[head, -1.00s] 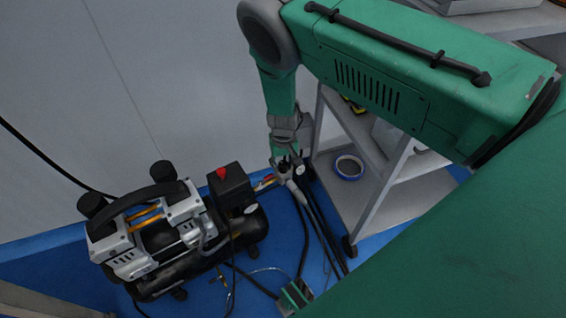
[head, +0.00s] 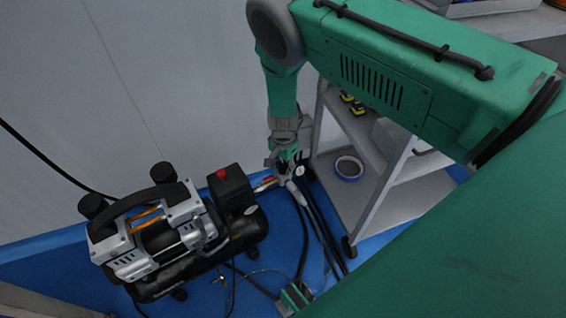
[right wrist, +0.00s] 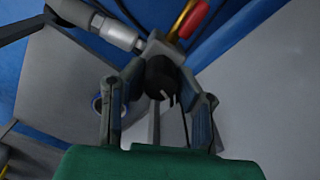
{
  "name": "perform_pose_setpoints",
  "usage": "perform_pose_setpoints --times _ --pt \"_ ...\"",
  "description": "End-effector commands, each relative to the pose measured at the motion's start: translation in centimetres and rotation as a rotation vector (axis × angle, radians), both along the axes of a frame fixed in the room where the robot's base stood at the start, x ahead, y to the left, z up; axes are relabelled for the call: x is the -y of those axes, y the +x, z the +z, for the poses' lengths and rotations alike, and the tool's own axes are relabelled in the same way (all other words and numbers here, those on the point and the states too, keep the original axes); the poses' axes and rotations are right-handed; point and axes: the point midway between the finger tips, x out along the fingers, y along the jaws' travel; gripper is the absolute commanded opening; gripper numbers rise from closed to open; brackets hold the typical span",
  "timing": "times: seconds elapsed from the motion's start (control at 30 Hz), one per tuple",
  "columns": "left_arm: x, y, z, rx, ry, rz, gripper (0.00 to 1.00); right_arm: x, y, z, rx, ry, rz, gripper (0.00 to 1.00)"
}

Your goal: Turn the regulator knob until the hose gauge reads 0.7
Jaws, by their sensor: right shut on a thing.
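The regulator is a grey metal fitting (head: 294,187) near the floor, right of the compressor. Its black knob (right wrist: 160,82) shows in the right wrist view. My right gripper (head: 285,160) reaches down to it from above. In the right wrist view, the two fingers of that gripper (right wrist: 159,98) stand on either side of the knob, shut on it. A small pale round face (head: 299,172) beside the gripper may be the hose gauge; it is too small to read. The gripper hides most of the knob in the head view. I cannot make out my left gripper.
A black and silver compressor (head: 165,235) with a red-topped switch box (head: 230,188) stands at left on the blue floor. Black hoses (head: 318,228) run down from the regulator. A grey shelf cart (head: 385,205) with a blue tape roll (head: 349,168) stands close on the right.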

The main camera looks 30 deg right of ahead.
Motion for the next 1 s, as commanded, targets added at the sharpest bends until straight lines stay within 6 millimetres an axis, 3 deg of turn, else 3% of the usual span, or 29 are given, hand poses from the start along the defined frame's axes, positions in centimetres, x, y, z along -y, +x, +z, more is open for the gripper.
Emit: perform_pose_setpoints --times 1.0 --pt "-0.01 0.0 -0.8 0.0 0.0 0.0 0.4 -0.34 0.16 -0.06 0.001 0.004 -0.961 0.0"
